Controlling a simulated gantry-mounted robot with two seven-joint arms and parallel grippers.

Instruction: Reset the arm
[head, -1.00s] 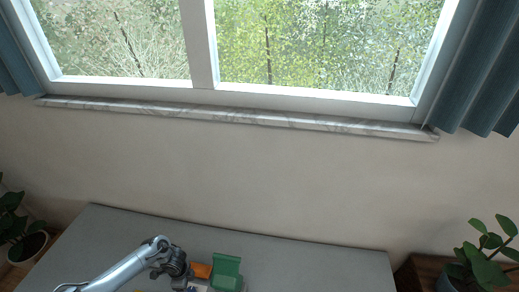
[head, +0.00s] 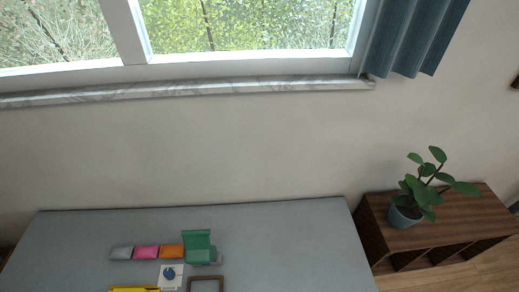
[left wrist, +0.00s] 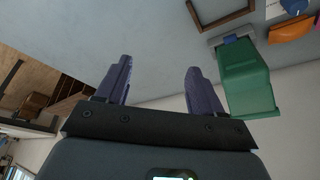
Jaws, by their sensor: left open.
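My left gripper (left wrist: 158,82) shows in the left wrist view with its two dark fingers spread apart and nothing between them. The grey table surface (left wrist: 150,35) lies beyond the fingers. A green open-lidded box (left wrist: 246,80) is just right of the right finger, and I see no contact. The head view shows neither arm. There the green box (head: 198,243) stands on the grey table (head: 280,235). My right gripper is in neither view.
Orange (head: 172,251), pink (head: 146,252) and grey (head: 122,253) pieces lie in a row left of the box. A white card (head: 171,276), brown frame (head: 206,279) and yellow item (head: 134,289) lie nearer. A potted plant (head: 405,215) stands on a wooden shelf (head: 440,235). The table's right side is clear.

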